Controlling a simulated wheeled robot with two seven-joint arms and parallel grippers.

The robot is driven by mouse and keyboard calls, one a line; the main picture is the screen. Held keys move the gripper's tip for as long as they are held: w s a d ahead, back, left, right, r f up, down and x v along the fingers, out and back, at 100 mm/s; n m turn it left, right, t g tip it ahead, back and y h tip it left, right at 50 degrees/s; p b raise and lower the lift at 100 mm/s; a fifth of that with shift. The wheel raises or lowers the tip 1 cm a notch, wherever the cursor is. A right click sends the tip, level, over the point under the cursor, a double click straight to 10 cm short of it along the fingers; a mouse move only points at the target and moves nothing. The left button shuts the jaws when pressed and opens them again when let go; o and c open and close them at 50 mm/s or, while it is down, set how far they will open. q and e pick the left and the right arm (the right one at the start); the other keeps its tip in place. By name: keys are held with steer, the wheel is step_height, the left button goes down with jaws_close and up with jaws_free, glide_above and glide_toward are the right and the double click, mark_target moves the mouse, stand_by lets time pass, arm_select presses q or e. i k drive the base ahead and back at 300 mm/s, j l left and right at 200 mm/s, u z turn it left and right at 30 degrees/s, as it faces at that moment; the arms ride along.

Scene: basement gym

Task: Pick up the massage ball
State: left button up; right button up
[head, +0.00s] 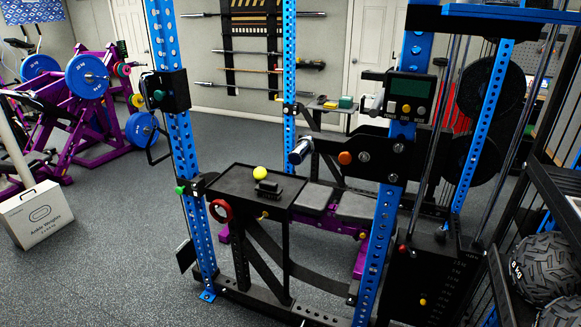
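A small yellow ball (260,173), which looks like the massage ball, rests on the black tray (225,180) fixed to the blue rack. A small black object (268,189) lies on the tray just in front of the ball and to its right. Whether the two touch is hard to tell. Neither of my grippers shows in the head view.
Blue rack uprights (186,140) and (378,240) stand on both sides of the tray. A grey padded bench (355,206) is to its right. A white box (35,213) stands at left. Black patterned balls (545,268) sit at lower right. The floor at front left is clear.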

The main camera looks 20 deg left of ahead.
mark_target(260, 173)
steer(key=i+j+z, duration=0.1)
steer(key=j, duration=0.5)
steer(key=i+j+z, duration=0.15)
steer(key=j, duration=0.45)
steer(key=i+j+z, duration=0.1)
steer(key=j, duration=0.5)
steer(key=i+j+z, duration=0.15)
steer(key=j, duration=0.45)
steer(key=i+j+z, duration=0.1)
steer(key=j, duration=0.55)
